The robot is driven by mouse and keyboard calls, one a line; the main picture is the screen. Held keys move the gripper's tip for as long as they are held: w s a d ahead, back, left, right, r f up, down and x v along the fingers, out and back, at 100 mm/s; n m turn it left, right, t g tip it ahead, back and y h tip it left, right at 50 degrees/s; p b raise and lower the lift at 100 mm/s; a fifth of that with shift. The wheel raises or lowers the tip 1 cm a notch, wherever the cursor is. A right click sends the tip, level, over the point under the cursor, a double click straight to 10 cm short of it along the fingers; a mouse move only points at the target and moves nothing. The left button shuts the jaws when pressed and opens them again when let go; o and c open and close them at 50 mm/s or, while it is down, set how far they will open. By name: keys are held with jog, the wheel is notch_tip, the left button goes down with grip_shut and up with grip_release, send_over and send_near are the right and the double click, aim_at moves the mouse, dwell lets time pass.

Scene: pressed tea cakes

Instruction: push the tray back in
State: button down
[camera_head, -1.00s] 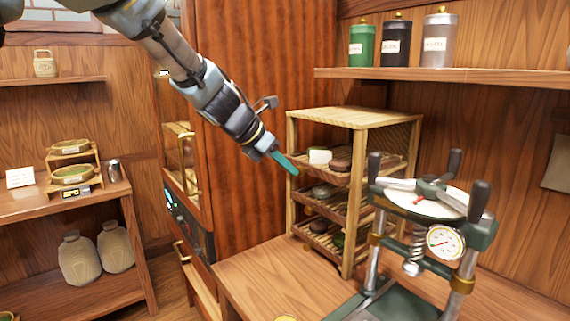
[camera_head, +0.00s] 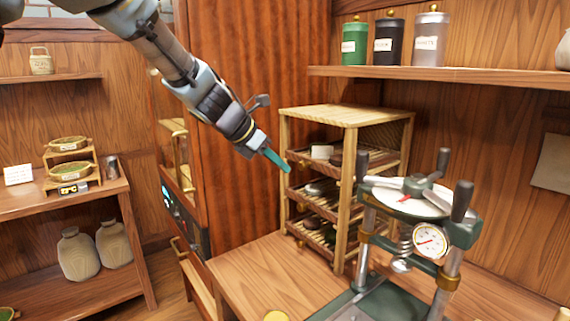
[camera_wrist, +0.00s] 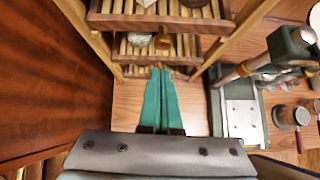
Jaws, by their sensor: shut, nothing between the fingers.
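A light wooden rack (camera_head: 345,115) stands on the counter and holds slatted trays one above another. The top tray (camera_head: 355,174) carries a white cake and a dark brown cake; it also shows in the wrist view (camera_wrist: 160,22). A middle tray (camera_head: 325,211) and a bottom tray (camera_head: 318,240) carry more cakes. In the head view I cannot tell clearly how far each tray stands out. My gripper (camera_head: 287,169) has teal fingers, shut and empty, in front of the rack's left front side. In the wrist view the fingertips (camera_wrist: 161,70) point at the rack's front, just before a lower tray edge.
A press with a dial gauge (camera_head: 430,240) stands close on the right of the rack. A tall wooden cabinet (camera_head: 255,60) is on the left. A shelf (camera_head: 450,75) with canisters hangs above. The counter (camera_head: 265,275) before the rack is mostly clear.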

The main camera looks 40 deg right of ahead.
jog(key=b+v, duration=0.2)
jog(key=v, duration=0.8)
jog(key=shift+w+a, duration=0.15)
jog(key=shift+a, duration=0.25)
jog(key=w+a+f+m+t+y, duration=0.1)
jog(key=w+a+f+m, duration=0.1)
jog(key=a+f, duration=0.35)
jog(key=w+a+f+m+t+y, duration=0.1)
jog(key=w+a+f+m+y, duration=0.15)
jog(key=a, duration=0.55)
jog(key=w+a+f+m+y, duration=0.1)
jog(key=w+a+f+m, duration=0.1)
jog(key=a+f, duration=0.35)
jog(key=s+a+f+m+y, duration=0.2)
jog(key=a+m, duration=0.3)
jog(key=a, duration=0.7)
jog(key=s+a+f+m+y, duration=0.2)
jog(key=a+m, duration=0.4)
jog(key=a, duration=0.6)
notch_tip(320, 180, down, 3)
jog(key=shift+s+a+r+t, duration=0.15)
jog(key=shift+s+t, duration=0.15)
jog(key=shift+s, duration=0.6)
